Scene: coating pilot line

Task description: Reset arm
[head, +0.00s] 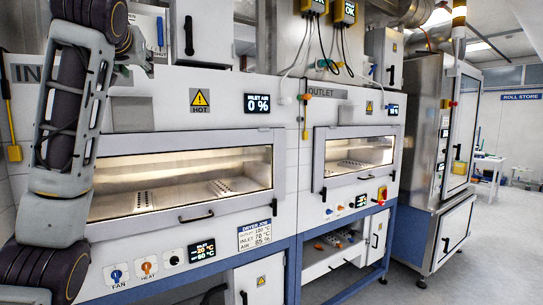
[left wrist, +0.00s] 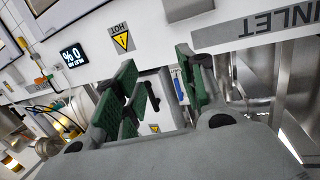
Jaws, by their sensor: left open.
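My left arm rises along the left side of the head view. My left gripper (head: 136,56) is up by the INLET end of the dryer, partly hidden behind my arm. In the left wrist view my left gripper (left wrist: 160,88) shows green-padded fingers spread apart with nothing between them. That view is turned over, with the INLET label (left wrist: 278,22) and the HOT sign (left wrist: 122,40) upside down. My right gripper is in neither view.
The dryer has a long inlet window (head: 180,183) and an outlet window (head: 357,157), both closed. The inlet air display (head: 258,104) reads 0 %. A steel cabinet (head: 441,165) stands at the right. Floor (head: 490,255) is clear there.

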